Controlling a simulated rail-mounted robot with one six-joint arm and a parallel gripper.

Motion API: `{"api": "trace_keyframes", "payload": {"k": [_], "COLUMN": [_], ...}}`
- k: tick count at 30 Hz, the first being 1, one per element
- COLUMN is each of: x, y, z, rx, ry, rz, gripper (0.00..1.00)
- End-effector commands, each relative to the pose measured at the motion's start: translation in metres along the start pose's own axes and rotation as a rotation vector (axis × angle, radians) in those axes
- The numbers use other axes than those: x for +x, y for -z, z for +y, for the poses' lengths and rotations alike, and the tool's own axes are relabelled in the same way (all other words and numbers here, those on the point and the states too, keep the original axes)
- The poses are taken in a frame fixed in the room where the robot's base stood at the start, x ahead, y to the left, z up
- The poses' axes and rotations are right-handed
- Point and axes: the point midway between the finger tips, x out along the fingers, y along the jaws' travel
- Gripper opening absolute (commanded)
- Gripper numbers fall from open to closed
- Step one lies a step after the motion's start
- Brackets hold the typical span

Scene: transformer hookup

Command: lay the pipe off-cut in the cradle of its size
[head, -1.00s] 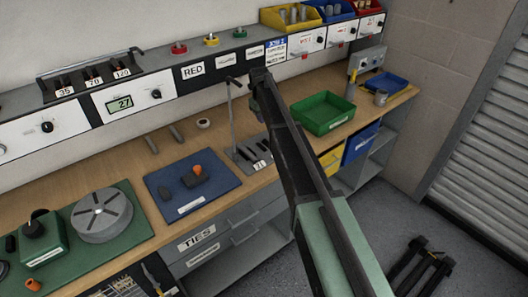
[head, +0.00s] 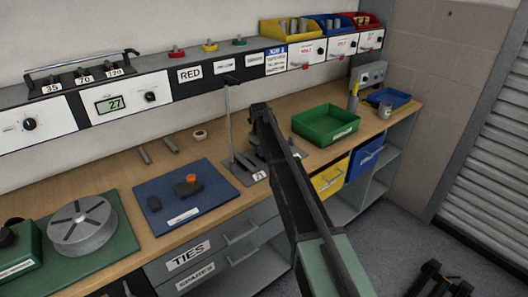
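A small rack (head: 84,78) on the shelf at the upper left has dark slots labelled 35, 70 and 120. A grey stand (head: 244,172) with a tall post and a small number label stands on the bench right of the mat; my arm partly covers it. I cannot tell which thing is the cradle. My arm crosses the middle; its gripper does not show clearly.
The blue mat (head: 160,218) bears dark blocks, one with an orange top. A grey slotted disc (head: 82,226) sits on a green board at left.

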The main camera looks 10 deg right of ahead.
Motion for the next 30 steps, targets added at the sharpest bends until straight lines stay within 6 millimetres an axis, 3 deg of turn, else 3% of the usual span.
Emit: {"api": "trace_keyframes", "payload": {"k": [11, 12, 15, 25, 30], "x": [0.01, 0.01, 0.011, 0.01, -0.014], "y": [0.002, 0.002, 0.003, 0.004, 0.004], "z": [0.002, 0.002, 0.003, 0.004, 0.002], "rx": [-0.001, -0.001, -0.001, -0.001, -0.002], "ry": [-0.001, -0.002, -0.003, -0.003, -0.004], "rz": [0.003, 0.004, 0.005, 0.005, 0.005], "gripper": [0.0, 0.35, 0.49, 0.5, 0.56]}}
